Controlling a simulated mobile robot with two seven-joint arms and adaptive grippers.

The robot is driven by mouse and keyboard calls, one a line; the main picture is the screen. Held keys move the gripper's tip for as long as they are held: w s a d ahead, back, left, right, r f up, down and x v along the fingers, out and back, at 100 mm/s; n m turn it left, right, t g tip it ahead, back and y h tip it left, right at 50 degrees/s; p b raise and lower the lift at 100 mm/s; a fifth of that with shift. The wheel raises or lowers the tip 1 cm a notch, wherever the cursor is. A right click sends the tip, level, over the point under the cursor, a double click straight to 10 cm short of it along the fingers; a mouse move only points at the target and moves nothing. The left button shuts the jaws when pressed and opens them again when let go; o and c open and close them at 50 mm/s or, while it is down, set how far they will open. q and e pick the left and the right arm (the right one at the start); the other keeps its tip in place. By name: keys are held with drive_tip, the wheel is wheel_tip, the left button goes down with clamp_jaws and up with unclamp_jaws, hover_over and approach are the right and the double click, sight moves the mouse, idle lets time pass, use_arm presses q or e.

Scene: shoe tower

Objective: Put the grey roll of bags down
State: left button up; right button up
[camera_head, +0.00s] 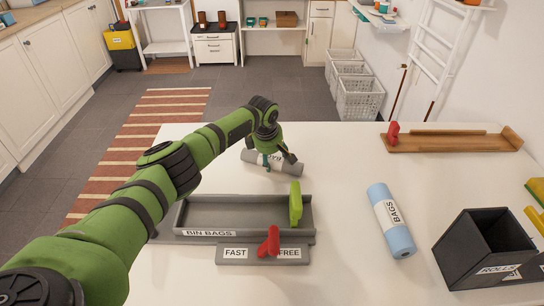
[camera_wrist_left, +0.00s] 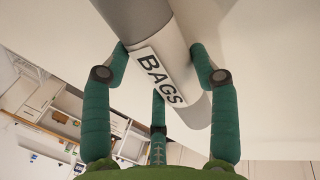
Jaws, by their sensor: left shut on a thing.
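The grey roll of bags (camera_head: 252,157) lies level near the far edge of the white table (camera_head: 345,205). My left gripper (camera_head: 276,158) is over the roll and shut on it. In the left wrist view the gripper's green fingers (camera_wrist_left: 160,85) sit around the grey roll (camera_wrist_left: 180,75), with its white BAGS label showing. I cannot tell whether the roll touches the table or hangs just above it. My right gripper is not in view.
A grey BIN BAGS tray (camera_head: 180,216) with a green piece (camera_head: 295,203) and a FAST/FREE strip with a red lever (camera_head: 269,243) stand in front. A blue roll (camera_head: 391,222), dark ROLLS box (camera_head: 460,257) and wooden tray (camera_head: 450,143) are at right.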

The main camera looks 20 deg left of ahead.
use_arm(q)
drive_tip(key=shift+f, duration=0.15)
drive_tip(key=o, duration=1.4)
drive_tip(key=shift+r, duration=0.25)
drive_tip(key=v, duration=1.2)
